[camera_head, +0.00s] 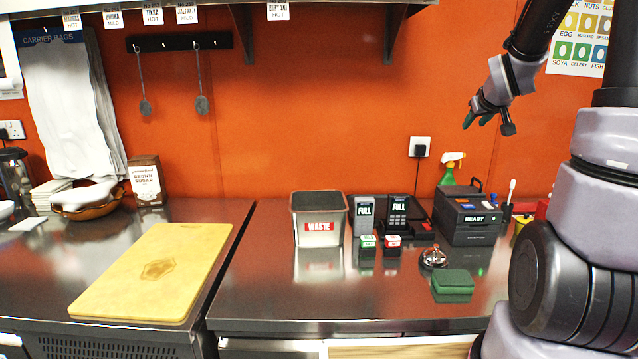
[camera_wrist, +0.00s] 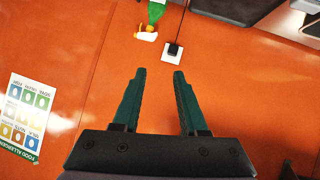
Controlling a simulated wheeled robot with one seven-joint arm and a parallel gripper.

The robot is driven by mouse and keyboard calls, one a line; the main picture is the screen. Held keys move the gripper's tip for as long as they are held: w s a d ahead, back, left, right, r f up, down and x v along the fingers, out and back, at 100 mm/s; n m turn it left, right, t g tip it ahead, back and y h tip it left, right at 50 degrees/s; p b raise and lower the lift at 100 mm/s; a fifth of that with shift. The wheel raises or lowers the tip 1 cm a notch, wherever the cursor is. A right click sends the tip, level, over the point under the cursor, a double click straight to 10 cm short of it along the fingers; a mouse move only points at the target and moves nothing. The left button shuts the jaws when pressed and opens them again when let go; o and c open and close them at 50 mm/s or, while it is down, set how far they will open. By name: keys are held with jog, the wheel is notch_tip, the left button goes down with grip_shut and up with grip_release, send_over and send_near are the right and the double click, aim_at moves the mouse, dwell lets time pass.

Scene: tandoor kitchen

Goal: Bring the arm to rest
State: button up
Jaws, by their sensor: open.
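My gripper (camera_head: 480,118) is raised in the upper right of the head view, in front of the orange wall and well above the counter. In the wrist view its two green fingers (camera_wrist: 160,100) stand apart with nothing between them. The wall, a white socket with a black plug (camera_wrist: 173,52) and a spray bottle (camera_wrist: 150,22) show beyond the fingers. My gripper touches nothing that I can see.
On the steel counter stand a waste bin (camera_head: 319,224), card terminals (camera_head: 397,218), a black box marked READY (camera_head: 472,217), a bell (camera_head: 433,258) and a green box (camera_head: 453,282). A yellow board (camera_head: 155,270) lies left. The counter's front middle is clear. A shelf (camera_head: 330,8) hangs above.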

jog(key=s+a+r+m+g+y, duration=0.2)
jog(key=s+a, duration=0.6)
jog(key=s, duration=0.6)
jog(key=s+a+r+m+g+y, duration=0.2)
jog(key=s+a, duration=0.7)
jog(key=s, duration=0.5)
jog(key=shift+r+y, duration=0.3)
jog(key=shift+y, duration=0.1)
